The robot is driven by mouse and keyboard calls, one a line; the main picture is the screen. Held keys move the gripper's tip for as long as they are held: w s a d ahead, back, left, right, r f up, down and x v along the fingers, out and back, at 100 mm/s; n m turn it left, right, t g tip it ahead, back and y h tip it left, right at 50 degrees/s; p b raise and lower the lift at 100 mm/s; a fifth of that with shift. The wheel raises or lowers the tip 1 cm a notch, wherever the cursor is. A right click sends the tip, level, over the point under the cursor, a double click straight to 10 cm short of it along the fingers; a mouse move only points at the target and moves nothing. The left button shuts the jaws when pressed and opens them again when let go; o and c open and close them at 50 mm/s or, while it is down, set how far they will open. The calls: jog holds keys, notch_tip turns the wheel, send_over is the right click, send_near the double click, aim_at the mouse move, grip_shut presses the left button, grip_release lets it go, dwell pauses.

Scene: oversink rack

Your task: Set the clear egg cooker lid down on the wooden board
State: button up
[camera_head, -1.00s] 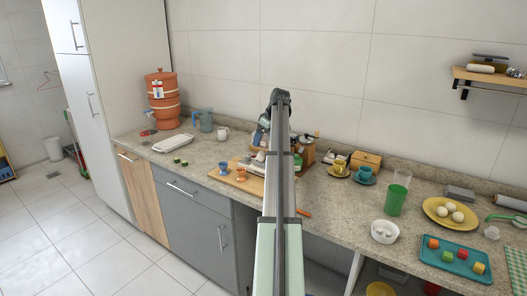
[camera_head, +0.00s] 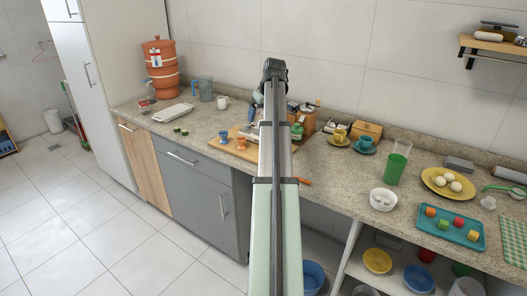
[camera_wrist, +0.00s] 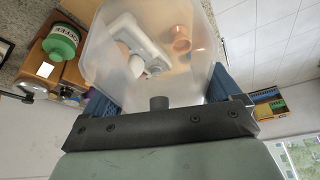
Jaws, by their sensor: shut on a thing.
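The clear egg cooker lid (camera_wrist: 110,68) fills the upper middle of the wrist view, with its dark knob (camera_wrist: 158,103) towards me. My gripper (camera_wrist: 160,94) is shut on the lid, its blue fingers at either side. Through the lid I see a white appliance (camera_wrist: 130,38), perhaps the egg cooker, and an orange egg cup (camera_wrist: 181,40). The wooden board (camera_head: 232,150) lies on the counter in the head view, partly hidden behind my arm. I cannot tell the lid's height above the board.
Blue and orange egg cups (camera_head: 223,136) stand on the board's left part. Cups on saucers (camera_head: 364,143), a green tumbler (camera_head: 395,165) and a white bowl (camera_head: 383,199) stand to the right.

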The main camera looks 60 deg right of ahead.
notch_tip(320, 180, down, 10)
jog(key=shift+r, duration=0.15)
dwell(0.4)
jog(key=shift+f, duration=0.6)
jog(key=o, duration=0.8)
jog(key=v, duration=1.3)
jog(key=shift+w+r, duration=0.15)
